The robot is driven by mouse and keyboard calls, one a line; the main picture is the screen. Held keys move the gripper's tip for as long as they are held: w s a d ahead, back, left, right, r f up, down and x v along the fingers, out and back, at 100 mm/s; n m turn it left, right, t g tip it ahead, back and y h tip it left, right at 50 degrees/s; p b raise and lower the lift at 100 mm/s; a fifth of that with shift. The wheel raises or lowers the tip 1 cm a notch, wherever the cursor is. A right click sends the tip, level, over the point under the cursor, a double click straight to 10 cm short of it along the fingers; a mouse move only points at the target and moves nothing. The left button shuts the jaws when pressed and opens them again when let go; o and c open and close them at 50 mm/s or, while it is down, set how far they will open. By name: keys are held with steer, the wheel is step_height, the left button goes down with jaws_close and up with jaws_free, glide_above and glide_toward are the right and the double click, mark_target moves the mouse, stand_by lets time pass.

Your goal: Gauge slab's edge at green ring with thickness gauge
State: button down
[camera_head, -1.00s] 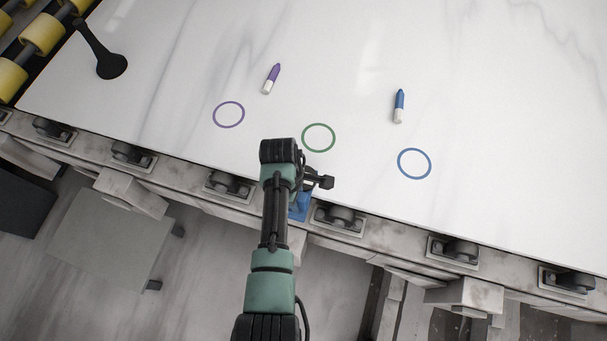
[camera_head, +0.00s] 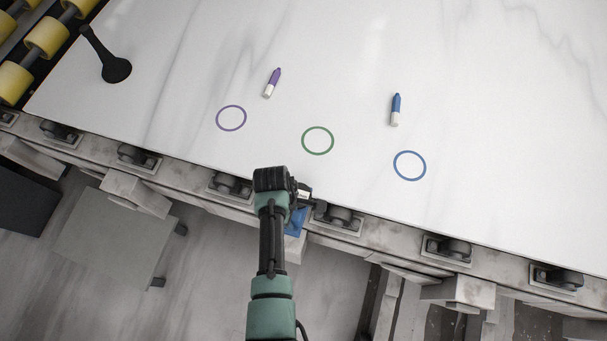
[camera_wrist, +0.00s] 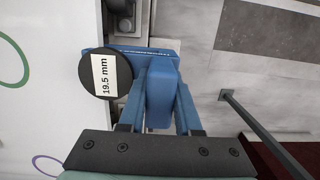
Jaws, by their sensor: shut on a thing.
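The white slab (camera_head: 480,120) carries a green ring (camera_head: 317,141) a little in from its near edge; part of the green ring shows at the left of the wrist view (camera_wrist: 10,64). My gripper (camera_wrist: 160,105) is shut on the blue thickness gauge (camera_wrist: 160,90). The gauge's round black dial (camera_wrist: 86,72) has a white readout showing 19.5 mm. In the head view the gauge (camera_head: 295,222) is at the slab's near edge, below and slightly left of the green ring, partly hidden by my arm. Whether its jaws straddle or touch the slab is unclear.
A purple ring (camera_head: 231,118) and a blue ring (camera_head: 409,166) flank the green one. A purple crayon (camera_head: 272,83), a blue crayon (camera_head: 396,110) and a black spoon-like object (camera_head: 110,60) lie on the slab. Rollers (camera_head: 450,249) line the support below the edge.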

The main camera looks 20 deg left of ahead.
steer(key=shift+s+p, duration=2.2)
steer(key=shift+s, duration=1.4)
step_height(320, 180, up, 10)
steer(key=p, duration=1)
steer(key=shift+a, duration=0.15)
